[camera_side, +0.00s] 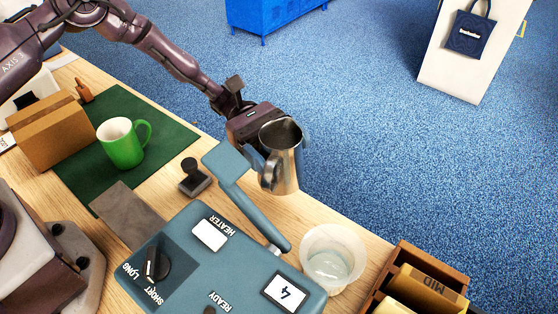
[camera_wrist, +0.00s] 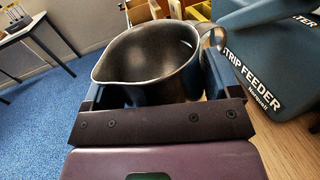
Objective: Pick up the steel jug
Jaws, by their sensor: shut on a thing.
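The steel jug (camera_side: 283,158) is upright in my gripper, near the table's far edge in the side view. It also shows in the wrist view (camera_wrist: 148,62), with its open mouth facing up, its spout to the left and its handle to the right. My gripper (camera_side: 262,150) is shut on the jug's body, with one finger on each side in the wrist view (camera_wrist: 152,98). The jug looks raised above the table top, but its base's exact height is hard to tell. The inside of the jug looks dark and empty.
A blue-grey strip feeder (camera_side: 225,262) with a raised lever (camera_side: 245,192) stands close to the jug. A clear bowl (camera_side: 333,258) and a wooden box with dividers (camera_side: 425,283) are to the right. A green mug (camera_side: 120,146), carton (camera_side: 52,130) and stamp (camera_side: 195,177) are left.

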